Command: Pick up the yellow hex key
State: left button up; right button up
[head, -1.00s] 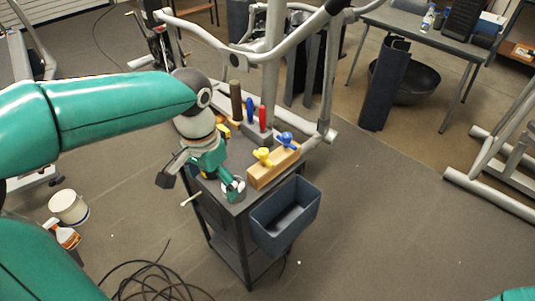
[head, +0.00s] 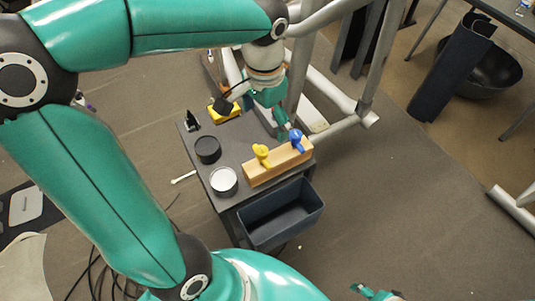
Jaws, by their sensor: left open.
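The yellow hex key (head: 261,152) stands in a wooden block (head: 267,171) on a dark cart top, with its yellow handle up. A blue-handled key (head: 296,138) stands at the right end of the same block. My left gripper (head: 254,118) is open and empty, with its fingers spread above the cart, beyond the block in the picture. Its right finger looks close to the blue handle; whether they touch cannot be told. A small teal part at the bottom edge looks like my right gripper (head: 375,292), mostly cut off.
A black round tin (head: 207,149) and a pale-topped tin (head: 223,180) stand left of the block. A yellow object (head: 225,113) lies at the cart's back left. A dark open bin (head: 281,213) hangs on the cart's front. Grey elliptical tubes (head: 339,119) rise close behind.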

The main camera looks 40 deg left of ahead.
aim_at(261, 158)
pick_arm(q)
jog(key=f, duration=0.6)
jog(key=s+f, duration=0.1)
jog(key=f, duration=0.3)
jog(key=shift+a+f, duration=0.1)
jog(key=shift+a, duration=0.2)
notch_tip(261, 158, down, 5)
jog(key=shift+w+a+f, duration=0.1)
jog(key=c, duration=1.1)
jog(key=shift+r, duration=0.2)
notch_tip(261, 158, up, 20)
jog(key=shift+f+p, duration=0.1)
jog(key=shift+p, duration=0.35)
